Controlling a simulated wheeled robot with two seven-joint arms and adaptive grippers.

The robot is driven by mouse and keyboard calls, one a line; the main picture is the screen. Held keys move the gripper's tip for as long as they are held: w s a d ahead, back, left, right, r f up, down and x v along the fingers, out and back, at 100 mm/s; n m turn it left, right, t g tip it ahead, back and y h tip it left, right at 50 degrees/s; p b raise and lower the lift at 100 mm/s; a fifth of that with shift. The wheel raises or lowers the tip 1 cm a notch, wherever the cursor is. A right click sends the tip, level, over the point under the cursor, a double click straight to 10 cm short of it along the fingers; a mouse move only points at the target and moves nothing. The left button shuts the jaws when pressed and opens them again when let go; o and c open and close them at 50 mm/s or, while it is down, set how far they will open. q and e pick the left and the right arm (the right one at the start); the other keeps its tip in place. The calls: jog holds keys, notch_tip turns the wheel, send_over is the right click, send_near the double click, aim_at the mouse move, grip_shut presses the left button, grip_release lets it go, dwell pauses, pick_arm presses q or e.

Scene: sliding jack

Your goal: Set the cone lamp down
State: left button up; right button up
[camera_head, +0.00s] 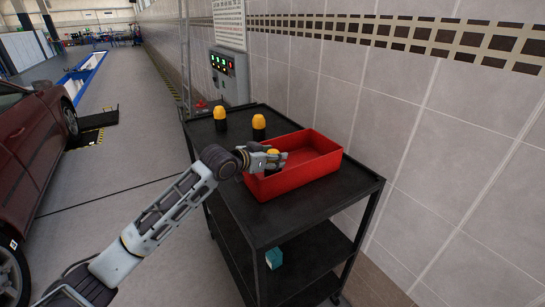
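A cone lamp (274,153) with a yellow top is between the fingers of my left gripper (275,158), at the left end of the red box (310,172). The fingers close around it and hide much of it. Its lower part is dark, and I cannot tell whether it touches the box floor. Two more lamps with yellow domes and black bases, a left one (220,114) and a right one (258,122), stand upright on the black cart (345,186) behind the box. My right gripper is not in view.
The box is otherwise empty on its right side. The cart stands close to the tiled wall (440,150). A control panel (228,75) is behind it. A teal block (274,258) lies on a lower shelf. A red car (30,140) is at left, with open floor between.

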pick_arm(q)
jog(key=shift+f, duration=0.1)
jog(key=o, duration=1.1)
jog(key=shift+c, duration=0.2)
jog(key=shift+v, duration=0.9)
jog(key=b+v, duration=0.1)
jog(key=v, duration=0.9)
jog(key=shift+b, duration=0.3)
jog(key=shift+a, duration=0.15)
